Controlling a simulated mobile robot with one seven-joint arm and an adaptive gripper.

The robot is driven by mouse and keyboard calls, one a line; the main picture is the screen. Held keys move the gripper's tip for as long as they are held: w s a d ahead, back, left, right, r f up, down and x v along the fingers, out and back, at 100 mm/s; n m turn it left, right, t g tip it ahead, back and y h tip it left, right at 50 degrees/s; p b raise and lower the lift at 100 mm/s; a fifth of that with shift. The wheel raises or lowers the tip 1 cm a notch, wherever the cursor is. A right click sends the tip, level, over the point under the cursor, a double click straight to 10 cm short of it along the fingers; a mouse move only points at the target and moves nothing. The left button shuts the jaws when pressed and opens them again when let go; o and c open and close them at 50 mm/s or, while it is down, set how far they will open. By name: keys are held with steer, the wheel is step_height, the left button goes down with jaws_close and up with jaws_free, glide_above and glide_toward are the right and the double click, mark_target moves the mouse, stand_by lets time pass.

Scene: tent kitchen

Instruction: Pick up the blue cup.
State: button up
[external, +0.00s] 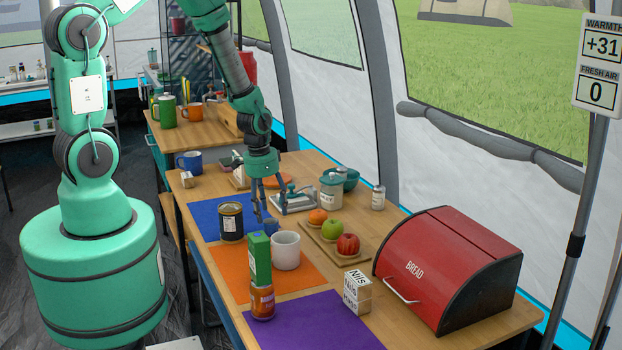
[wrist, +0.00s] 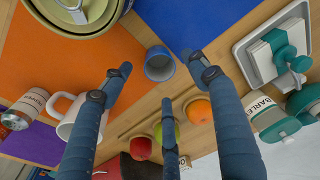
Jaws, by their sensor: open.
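The small blue cup (external: 271,227) stands on the table between the dark can and the white mug, partly hidden behind the green box. In the wrist view the blue cup (wrist: 160,66) is seen from above, with its grey inside showing. My gripper (external: 264,208) points down just above the cup. Its three fingers are spread and empty; in the wrist view my gripper (wrist: 158,80) has its fingertips around the cup, with no clear contact. A larger blue mug (external: 189,162) stands farther back on the left.
The dark can (external: 231,222), green box (external: 259,258) on a tin (external: 262,302), and white mug (external: 286,250) crowd the cup. Fruit sits on a board (external: 325,240) to the right. A red bread bin (external: 450,265) stands at front right. The purple mat (external: 320,325) has clear room.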

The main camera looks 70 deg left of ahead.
mark_target(271, 227)
steer(key=shift+f, duration=0.1)
steer(key=shift+w+f+b, duration=0.2)
steer(key=shift+f+b, duration=0.7)
steer(key=shift+f, duration=1.6)
steer(key=c, duration=1.2)
